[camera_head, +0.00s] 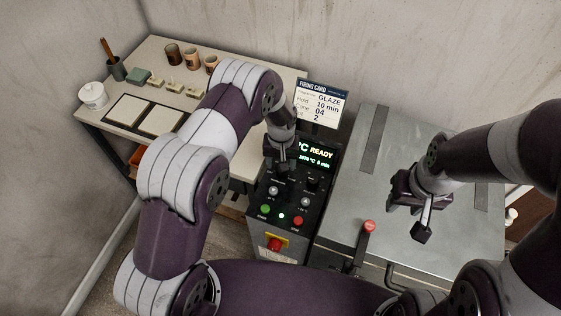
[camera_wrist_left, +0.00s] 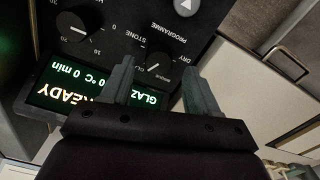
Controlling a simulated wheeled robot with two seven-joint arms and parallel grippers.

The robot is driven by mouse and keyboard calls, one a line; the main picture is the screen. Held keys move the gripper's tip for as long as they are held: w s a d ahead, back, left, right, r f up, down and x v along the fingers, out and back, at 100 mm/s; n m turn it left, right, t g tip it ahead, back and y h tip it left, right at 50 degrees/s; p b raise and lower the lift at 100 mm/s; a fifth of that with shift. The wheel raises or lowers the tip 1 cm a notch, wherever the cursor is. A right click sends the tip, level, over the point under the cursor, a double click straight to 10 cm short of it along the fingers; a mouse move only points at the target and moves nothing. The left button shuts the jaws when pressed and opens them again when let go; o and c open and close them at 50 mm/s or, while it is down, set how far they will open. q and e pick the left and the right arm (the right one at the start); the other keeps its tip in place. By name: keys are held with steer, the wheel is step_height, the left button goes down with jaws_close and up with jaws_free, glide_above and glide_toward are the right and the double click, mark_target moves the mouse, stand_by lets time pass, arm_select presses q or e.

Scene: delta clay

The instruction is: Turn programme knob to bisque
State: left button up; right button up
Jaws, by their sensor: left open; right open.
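The programme knob (camera_wrist_left: 156,66) is dark with a pale pointer line and sits on the black kiln control panel (camera_wrist_left: 110,40). Labels around it are partly readable, upside down, and partly covered by a finger. I cannot tell surely which label the pointer marks. My left gripper (camera_wrist_left: 157,72) is open, with one finger to each side of the knob in the left wrist view; contact cannot be told. In the head view my left gripper (camera_head: 281,168) is over the upper left of the panel and hides the knob. My right gripper (camera_head: 418,212) is open and empty over the grey kiln lid.
A second knob (camera_wrist_left: 77,28) sits beside it. The lit display (camera_head: 318,154) reads READY. A firing card (camera_head: 320,103) reads GLAZE. Below are green and red buttons and a red stop button (camera_head: 275,243). A red-tipped lever (camera_head: 369,227) stands right. A table (camera_head: 232,172) holds cups.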

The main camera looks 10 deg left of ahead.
arm_select(q)
steer(key=shift+f, duration=0.6)
steer(key=shift+s+d+f, duration=0.2)
steer(key=shift+f, duration=0.25)
steer(key=shift+w+a, duration=0.1)
steer(key=shift+c, duration=0.5)
steer(key=c, duration=0.9)
steer(key=shift+c, duration=0.2)
